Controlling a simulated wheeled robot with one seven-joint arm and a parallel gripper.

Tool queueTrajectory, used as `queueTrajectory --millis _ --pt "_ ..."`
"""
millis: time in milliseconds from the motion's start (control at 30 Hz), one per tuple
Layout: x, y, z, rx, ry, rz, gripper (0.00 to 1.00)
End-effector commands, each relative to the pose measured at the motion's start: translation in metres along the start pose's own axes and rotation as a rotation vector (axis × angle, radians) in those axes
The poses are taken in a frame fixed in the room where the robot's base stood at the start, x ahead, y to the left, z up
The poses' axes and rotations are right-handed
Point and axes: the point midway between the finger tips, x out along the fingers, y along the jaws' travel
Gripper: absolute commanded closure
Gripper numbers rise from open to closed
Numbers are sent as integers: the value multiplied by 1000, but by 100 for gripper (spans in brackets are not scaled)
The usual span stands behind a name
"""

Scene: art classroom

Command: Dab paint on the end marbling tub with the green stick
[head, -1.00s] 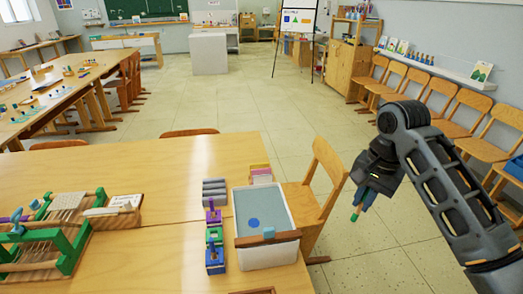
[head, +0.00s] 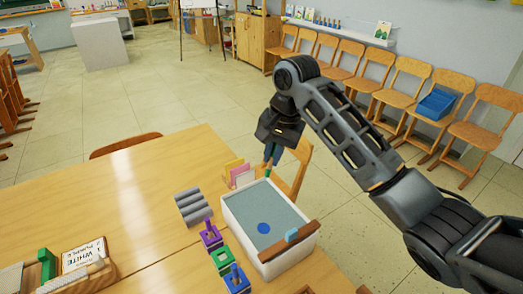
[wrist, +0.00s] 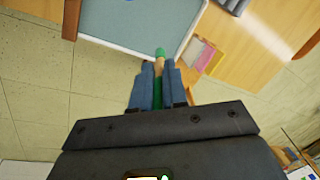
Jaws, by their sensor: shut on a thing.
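My gripper (head: 271,153) is shut on the green stick (head: 268,172), which points downward with a green tip. In the wrist view the green stick (wrist: 159,66) sits between the two blue fingers of my gripper (wrist: 159,82). The marbling tub (head: 284,266) is a white tub of grey-blue liquid at the table's right end, with one blue spot (head: 264,228) on its surface. The stick's tip appears near the tub's far edge; I cannot tell its exact height. In the wrist view the tub (wrist: 125,46) is just beyond the tip.
Purple, green and blue holders (head: 223,256) stand left of the tub, with grey rolls (head: 192,206) behind them. A rack of coloured cards (head: 239,174) stands behind the tub. A chair (head: 300,165) stands close behind.

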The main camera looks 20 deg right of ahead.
Motion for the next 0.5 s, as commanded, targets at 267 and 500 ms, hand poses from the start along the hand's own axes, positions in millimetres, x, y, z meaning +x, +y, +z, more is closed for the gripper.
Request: queueTrajectory --millis 267,500 --pt "23 5 1 0 -2 3 100" --pt "45 10 2 0 -1 2 100"
